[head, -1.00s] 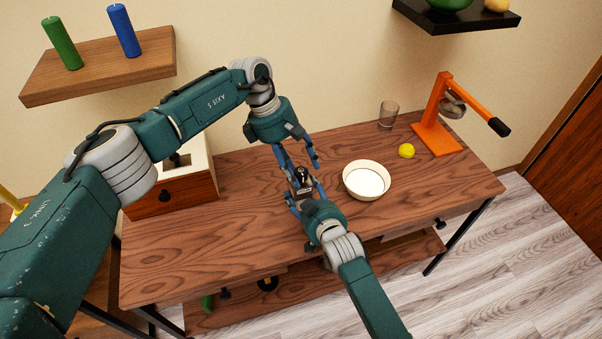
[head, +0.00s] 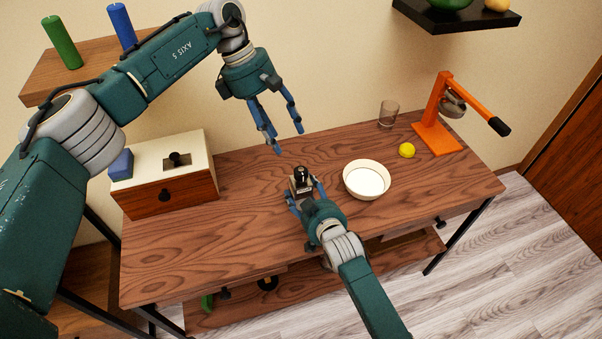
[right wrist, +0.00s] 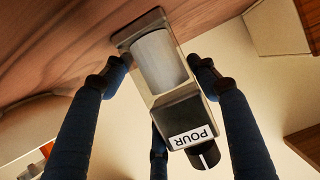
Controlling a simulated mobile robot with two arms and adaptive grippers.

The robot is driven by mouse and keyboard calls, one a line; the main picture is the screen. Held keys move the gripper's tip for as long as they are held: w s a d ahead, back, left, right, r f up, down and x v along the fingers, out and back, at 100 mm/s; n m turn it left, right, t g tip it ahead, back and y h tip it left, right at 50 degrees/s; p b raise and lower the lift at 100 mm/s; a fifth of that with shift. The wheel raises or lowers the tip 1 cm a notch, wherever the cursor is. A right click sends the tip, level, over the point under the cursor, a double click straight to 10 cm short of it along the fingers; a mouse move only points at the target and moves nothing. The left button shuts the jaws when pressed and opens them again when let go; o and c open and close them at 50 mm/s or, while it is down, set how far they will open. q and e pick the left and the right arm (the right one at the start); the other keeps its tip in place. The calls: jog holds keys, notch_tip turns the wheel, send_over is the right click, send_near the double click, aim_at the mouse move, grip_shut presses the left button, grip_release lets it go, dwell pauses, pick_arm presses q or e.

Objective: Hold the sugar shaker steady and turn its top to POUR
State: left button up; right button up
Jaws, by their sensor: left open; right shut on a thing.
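The sugar shaker (head: 301,183) stands upright on the wooden table, with a dark top and black knob. In the right wrist view the shaker (right wrist: 160,62) shows a clear body with white filling. Its dark collar bears a POUR label (right wrist: 192,137), and the black knob (right wrist: 208,156) has a white line close to that label. I cannot tell whether they line up exactly. My right gripper (head: 305,196) is shut on the shaker's body, fingers on both sides. My left gripper (head: 286,139) is open and empty, above and behind the shaker, apart from it.
A white bowl (head: 367,180) stands just right of the shaker. Beyond are a glass (head: 388,113), a yellow ball (head: 407,150) and an orange press (head: 437,137). A wooden box (head: 172,192) with a blue block (head: 121,165) on it stands left. The front left tabletop is clear.

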jog(key=o, duration=1.4)
jog(key=shift+o, duration=0.2)
jog(key=shift+s+d, duration=0.1)
jog(key=shift+s, duration=0.15)
jog(key=v, duration=1.1)
jog(key=shift+s, duration=0.2)
